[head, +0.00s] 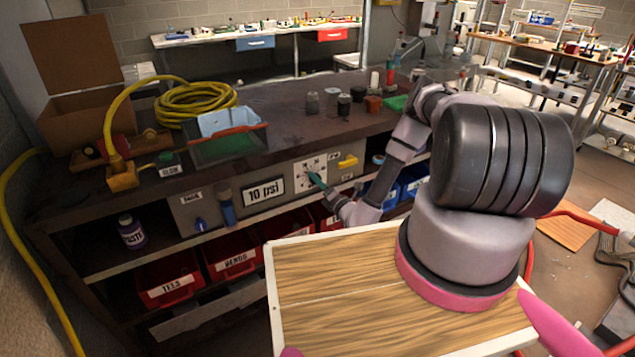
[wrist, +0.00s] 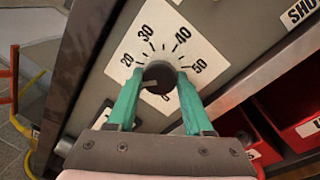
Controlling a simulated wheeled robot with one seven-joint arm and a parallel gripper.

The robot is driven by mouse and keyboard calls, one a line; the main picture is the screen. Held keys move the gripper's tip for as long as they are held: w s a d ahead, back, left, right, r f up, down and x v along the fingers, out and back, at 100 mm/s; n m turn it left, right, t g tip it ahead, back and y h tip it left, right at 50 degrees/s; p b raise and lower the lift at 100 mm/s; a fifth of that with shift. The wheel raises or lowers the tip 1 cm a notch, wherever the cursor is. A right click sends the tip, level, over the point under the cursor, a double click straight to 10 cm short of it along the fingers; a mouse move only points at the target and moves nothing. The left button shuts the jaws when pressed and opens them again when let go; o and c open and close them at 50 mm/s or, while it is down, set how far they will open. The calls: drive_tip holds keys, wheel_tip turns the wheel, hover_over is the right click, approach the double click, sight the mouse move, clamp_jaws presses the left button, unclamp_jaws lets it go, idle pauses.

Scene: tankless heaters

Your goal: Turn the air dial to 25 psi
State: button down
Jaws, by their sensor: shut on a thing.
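The air dial (wrist: 158,74) is a dark round knob on a white plate (wrist: 200,45). The marks 20, 30, 40 and 50 show around it, with a 0 below; a lighter line crosses the knob, but its pointing end is unclear. My gripper (wrist: 159,77) has teal fingers shut on the knob from both sides. In the head view my gripper (head: 317,181) reaches the dial plate (head: 309,168) on the grey panel and partly hides it. Left of it, a sign (head: 263,191) reads "10 psi".
The panel (head: 240,183) also has a blue handle (head: 227,207) at left and a yellow handle (head: 347,161) at right. Red bins (head: 232,254) sit on the shelf below. A coiled yellow hose (head: 195,100) and a blue-grey tray (head: 228,122) lie on the bench above.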

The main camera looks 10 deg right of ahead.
drive_tip(key=shift+m+t+h, duration=0.2)
drive_tip(key=shift+m+h, duration=0.25)
drive_tip(key=shift+m, duration=2.3)
drive_tip(key=shift+m+t+h, duration=0.2)
drive_tip(key=shift+m+h, duration=0.25)
drive_tip(key=shift+m, duration=2.3)
drive_tip(key=shift+c, duration=1.6)
unclamp_jaws()
drive_tip(key=shift+s, duration=0.1)
drive_tip(key=v, duration=1)
drive_tip(key=shift+s, duration=0.4)
